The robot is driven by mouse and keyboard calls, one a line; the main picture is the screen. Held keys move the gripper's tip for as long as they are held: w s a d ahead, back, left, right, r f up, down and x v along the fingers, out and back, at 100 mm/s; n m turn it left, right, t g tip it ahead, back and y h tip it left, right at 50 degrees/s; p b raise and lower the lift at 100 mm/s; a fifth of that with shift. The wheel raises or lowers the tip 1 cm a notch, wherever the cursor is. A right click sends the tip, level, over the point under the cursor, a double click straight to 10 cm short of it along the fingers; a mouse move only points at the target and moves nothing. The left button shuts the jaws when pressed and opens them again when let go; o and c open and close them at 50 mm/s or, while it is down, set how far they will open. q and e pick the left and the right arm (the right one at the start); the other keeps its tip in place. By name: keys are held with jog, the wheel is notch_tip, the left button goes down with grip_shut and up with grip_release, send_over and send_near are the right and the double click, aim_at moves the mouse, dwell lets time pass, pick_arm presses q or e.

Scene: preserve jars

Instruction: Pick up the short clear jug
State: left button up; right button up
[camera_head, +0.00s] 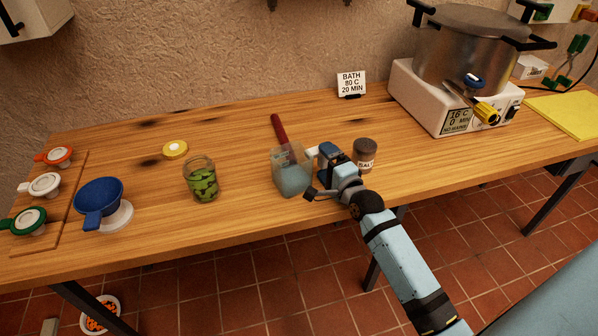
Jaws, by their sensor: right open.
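The short clear jug (291,180) stands on the wooden table near the middle, with something bluish showing through its wall. A dark red handle (279,128) sticks up at its back left. My right gripper (314,172) is at the right side of the jug, its jaws open and pointing left towards it. The fingertips are very close to the jug's wall; I cannot tell whether they touch it. The jug's right edge is partly covered by the gripper. My left gripper is not in view.
A dark-lidded salt jar (364,153) stands close behind my right gripper. A steel pot (468,50) sits on the white heater (420,97).

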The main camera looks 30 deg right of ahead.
jog(key=w, duration=0.3)
jog(key=shift+w, duration=0.25)
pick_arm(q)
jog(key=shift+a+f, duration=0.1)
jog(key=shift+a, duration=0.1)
pick_arm(e)
jog(key=shift+c, duration=0.2)
jog(key=c, duration=0.7)
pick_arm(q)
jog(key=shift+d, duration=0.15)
pick_arm(e)
jog(key=shift+r, duration=0.4)
pick_arm(q)
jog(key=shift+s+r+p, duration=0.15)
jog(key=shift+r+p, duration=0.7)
jog(key=shift+p, duration=0.35)
pick_arm(e)
notch_tip(320, 180, up, 19)
